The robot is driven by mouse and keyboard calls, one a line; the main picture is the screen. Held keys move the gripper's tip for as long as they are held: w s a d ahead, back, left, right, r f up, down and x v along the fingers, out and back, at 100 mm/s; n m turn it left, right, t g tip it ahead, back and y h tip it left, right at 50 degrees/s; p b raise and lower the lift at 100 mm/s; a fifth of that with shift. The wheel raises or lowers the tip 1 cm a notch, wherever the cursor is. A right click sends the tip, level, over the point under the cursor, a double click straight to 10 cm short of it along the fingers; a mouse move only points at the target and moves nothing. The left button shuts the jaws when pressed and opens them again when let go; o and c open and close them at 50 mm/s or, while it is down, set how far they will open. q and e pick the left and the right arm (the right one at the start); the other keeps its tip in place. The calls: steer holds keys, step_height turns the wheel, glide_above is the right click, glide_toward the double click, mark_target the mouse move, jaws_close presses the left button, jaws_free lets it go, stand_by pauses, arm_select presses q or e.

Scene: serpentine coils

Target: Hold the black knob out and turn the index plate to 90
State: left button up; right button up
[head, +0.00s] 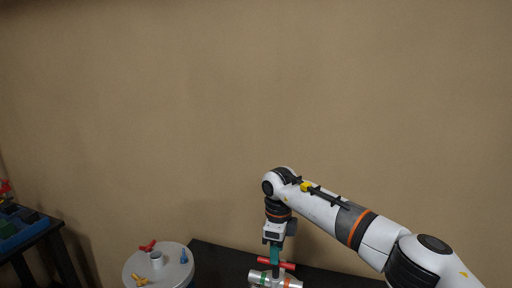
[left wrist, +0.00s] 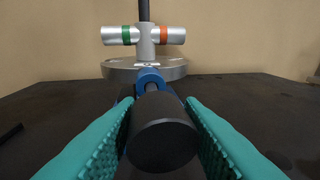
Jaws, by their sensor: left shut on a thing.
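In the left wrist view the black knob (left wrist: 161,145) points towards me, with a blue collar (left wrist: 150,77) behind it. The teal fingers of my left gripper (left wrist: 160,105) stand on both sides of the knob, shut on it. Behind is a round silver plate (left wrist: 117,70), seen edge-on, so any marks cannot be read. Above it is a metal crosspiece (left wrist: 147,35) with green and orange bands. In the head view my right gripper (head: 275,262) points down at the banded crosspiece (head: 257,278), beside a red bar (head: 290,266); its jaw opening is unclear.
A round grey top (head: 140,266) with red, blue and yellow handles stands left of the black table (head: 215,262). A dark stand with a blue bin (head: 22,225) is at the far left. A tan wall rises behind.

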mark_target(275, 280)
steer(key=shift+f, duration=2.65)
steer(key=shift+c, duration=0.3)
